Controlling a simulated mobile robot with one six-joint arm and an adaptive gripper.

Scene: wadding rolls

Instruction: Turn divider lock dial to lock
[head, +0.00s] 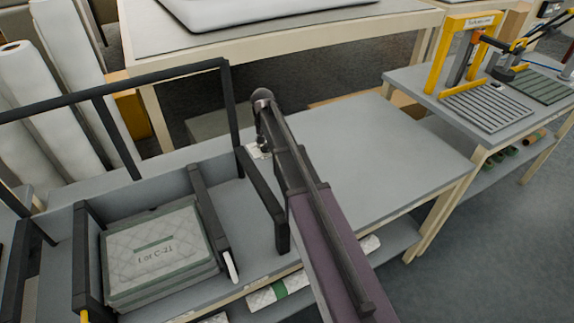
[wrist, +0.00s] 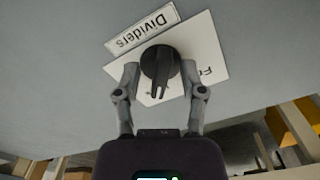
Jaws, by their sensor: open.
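The divider lock dial (wrist: 160,64) is a round dark knob with a raised grip bar, seen close up in the wrist view. It sits on a white plate (wrist: 207,50) whose lettering is partly covered, with a "Dividers" label (wrist: 142,30) beside it. My gripper (wrist: 159,70) is open, with one grey finger on each side of the dial. I cannot tell whether the fingers touch it. In the head view my arm hides the dial and the fingers; a bit of pale plate (head: 257,151) shows beside the arm.
Dark upright dividers (head: 212,220) and a dark frame (head: 115,88) stand on the grey table. Quilted wadding marked "Lot C-21" (head: 160,258) lies between dividers at left. The tabletop right of my arm (head: 385,150) is clear. White rolls (head: 45,110) stand at far left.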

